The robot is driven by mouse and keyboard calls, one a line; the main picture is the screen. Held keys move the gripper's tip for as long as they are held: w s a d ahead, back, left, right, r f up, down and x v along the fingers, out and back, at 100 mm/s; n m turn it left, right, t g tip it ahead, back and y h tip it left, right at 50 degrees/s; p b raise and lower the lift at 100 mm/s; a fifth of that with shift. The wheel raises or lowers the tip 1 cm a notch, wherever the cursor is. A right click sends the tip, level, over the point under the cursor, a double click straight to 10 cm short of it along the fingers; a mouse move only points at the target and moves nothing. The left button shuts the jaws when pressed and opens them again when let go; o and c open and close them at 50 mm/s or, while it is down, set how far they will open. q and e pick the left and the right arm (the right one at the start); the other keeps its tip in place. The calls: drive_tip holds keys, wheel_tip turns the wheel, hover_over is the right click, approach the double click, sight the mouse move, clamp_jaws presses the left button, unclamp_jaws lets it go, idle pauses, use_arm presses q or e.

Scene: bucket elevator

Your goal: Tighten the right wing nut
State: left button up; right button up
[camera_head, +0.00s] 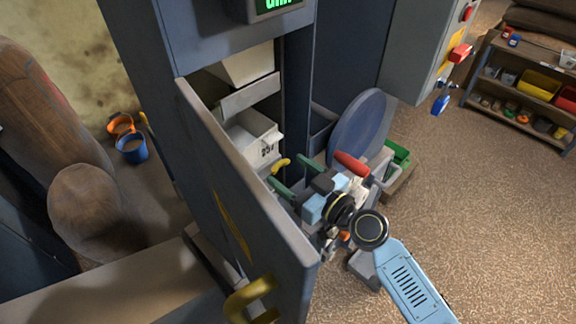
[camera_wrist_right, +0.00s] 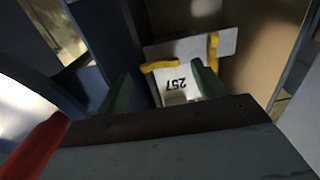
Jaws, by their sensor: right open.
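A pale bucket marked 257 (camera_head: 262,150) sits inside the tall blue elevator casing, behind its open door. In the right wrist view its face (camera_wrist_right: 176,88) shows upside down, with a yellow wing-shaped piece (camera_wrist_right: 160,66) at its left and another yellow piece (camera_wrist_right: 213,52) at its right. I take these for wing nuts. One yellow piece (camera_head: 281,165) shows in the head view. My right gripper (camera_head: 286,171) is open at the casing opening, its green fingers on either side of that yellow piece in the head view. Contact cannot be told. My left gripper is out of view.
The open blue door (camera_head: 250,190) with a yellow handle (camera_head: 250,300) stands left of my right arm. A red handle (camera_head: 352,163) and a round blue disc (camera_head: 358,130) are close by on the right.

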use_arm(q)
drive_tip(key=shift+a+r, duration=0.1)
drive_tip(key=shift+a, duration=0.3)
use_arm(e)
drive_tip(key=shift+w+a, duration=0.5)
drive_tip(key=shift+a, duration=0.05)
drive_tip(key=c, duration=1)
